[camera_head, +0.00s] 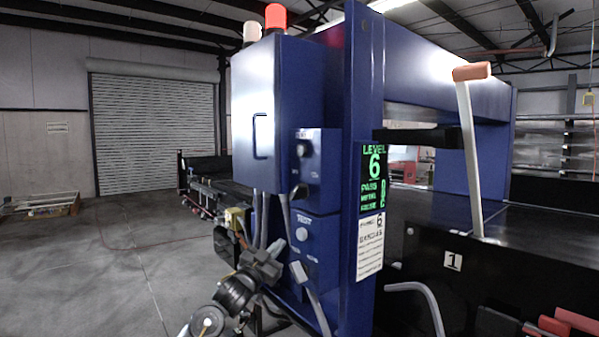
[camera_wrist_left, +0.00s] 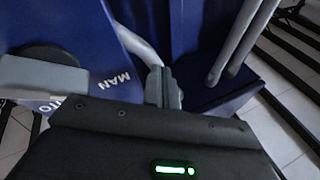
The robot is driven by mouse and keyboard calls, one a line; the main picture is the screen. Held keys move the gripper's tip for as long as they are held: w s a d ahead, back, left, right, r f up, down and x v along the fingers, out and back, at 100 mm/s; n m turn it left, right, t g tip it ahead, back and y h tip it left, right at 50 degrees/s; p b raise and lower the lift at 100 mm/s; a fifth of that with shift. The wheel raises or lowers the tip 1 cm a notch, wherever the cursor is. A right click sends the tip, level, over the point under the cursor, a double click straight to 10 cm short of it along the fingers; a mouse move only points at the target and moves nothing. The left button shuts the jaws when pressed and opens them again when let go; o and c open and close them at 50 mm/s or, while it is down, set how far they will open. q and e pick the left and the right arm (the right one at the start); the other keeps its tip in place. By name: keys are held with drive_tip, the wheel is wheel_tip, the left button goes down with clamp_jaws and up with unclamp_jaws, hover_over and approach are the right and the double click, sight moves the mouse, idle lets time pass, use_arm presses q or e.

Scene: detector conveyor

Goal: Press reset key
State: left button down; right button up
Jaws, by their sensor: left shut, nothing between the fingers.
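A blue control box (camera_head: 312,215) is on the side of the blue detector cabinet. It carries a pale round button (camera_head: 302,233) under a small label that looks like TEST; I cannot pick out a key clearly marked reset. My left gripper (camera_head: 274,254) is shut and empty, low in front of the box, below and left of the pale button. In the left wrist view its closed fingers (camera_wrist_left: 165,88) are close to blue panels; contact cannot be told. A black round knob (camera_wrist_left: 50,54) with AUTO and MAN lettering shows there at the left. My right gripper is out of view.
An upper blue box (camera_head: 312,160) with black knobs sits above. Grey conduits (camera_head: 286,215) run down beside the control box. A green display (camera_head: 374,176) reads LEVEL 6. The dark conveyor (camera_head: 530,245) lies at right. The floor at left is open.

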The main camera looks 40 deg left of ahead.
use_arm(q)
drive_tip(key=s+d+r+m+t+h, duration=0.1)
drive_tip(key=s+r, duration=0.2)
drive_tip(key=r, duration=0.5)
drive_tip(key=s+d+r+m+t+h, duration=0.1)
drive_tip(key=s+r+t, duration=0.1)
drive_tip(key=r, duration=0.5)
drive_tip(key=m+t+h, duration=0.2)
drive_tip(key=m+h, duration=0.2)
approach(302, 150)
drive_tip(key=s+a+r, duration=0.3)
drive_tip(key=s+r, duration=0.2)
drive_tip(key=r, duration=0.1)
drive_tip(key=shift+s+a+f, duration=0.1)
drive_tip(key=shift+s+a, duration=0.15)
drive_tip(key=shift+a, duration=0.05)
drive_tip(key=shift+w, duration=0.15)
drive_tip(key=w+d+p, duration=0.2)
drive_tip(key=w, duration=0.6)
drive_tip(key=shift+w+d+p, duration=0.15)
drive_tip(key=shift+d+p, duration=0.15)
drive_tip(key=shift+p, duration=0.1)
drive_tip(key=shift+w+d, duration=0.15)
drive_tip(key=shift+w, duration=0.25)
